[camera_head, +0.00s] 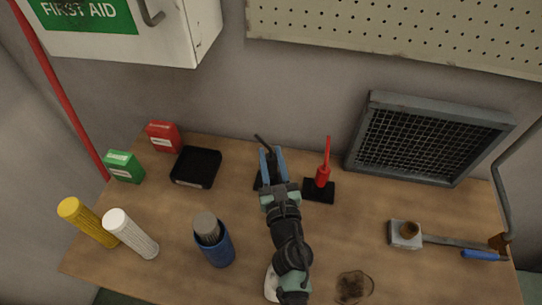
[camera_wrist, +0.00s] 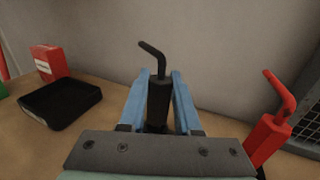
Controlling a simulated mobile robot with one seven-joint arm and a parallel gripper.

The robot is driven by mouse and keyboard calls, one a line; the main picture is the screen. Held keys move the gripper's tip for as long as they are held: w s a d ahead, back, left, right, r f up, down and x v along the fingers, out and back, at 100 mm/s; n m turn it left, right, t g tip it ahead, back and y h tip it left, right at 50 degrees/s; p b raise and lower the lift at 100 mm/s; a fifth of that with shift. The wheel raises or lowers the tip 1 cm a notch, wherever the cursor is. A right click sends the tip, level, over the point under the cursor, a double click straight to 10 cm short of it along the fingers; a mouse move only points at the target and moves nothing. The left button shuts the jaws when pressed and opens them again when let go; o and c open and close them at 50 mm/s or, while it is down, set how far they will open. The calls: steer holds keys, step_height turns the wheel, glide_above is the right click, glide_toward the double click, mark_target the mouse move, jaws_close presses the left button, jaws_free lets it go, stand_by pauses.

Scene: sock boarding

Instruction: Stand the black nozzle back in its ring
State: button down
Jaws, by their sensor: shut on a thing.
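The black nozzle (camera_wrist: 158,102) stands about upright between the blue fingers of my gripper (camera_wrist: 156,92), its bent tip pointing up and to the left. In the head view, the tip of the nozzle (camera_head: 261,140) shows just beyond my gripper (camera_head: 272,153), which is shut on its body. A dark base (camera_head: 257,184) shows partly beside the left finger; my gripper hides most of it and any ring on it. I cannot tell whether the nozzle's lower end is in a ring or above it. A red nozzle (camera_head: 323,172) stands upright on a black base (camera_head: 320,193) just to the right.
A black tray (camera_head: 196,167) and red (camera_head: 163,137) and green (camera_head: 124,166) boxes are at left. A grey mesh panel (camera_head: 428,138) leans at back right.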

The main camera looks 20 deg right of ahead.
steer(key=shift+f+b, duration=0.55)
steer(key=c, duration=0.5)
jaws_free()
steer(key=b+v, duration=0.2)
steer(key=v, duration=1)
steer(key=shift+s+r, duration=0.1)
steer(key=shift+s, duration=0.35)
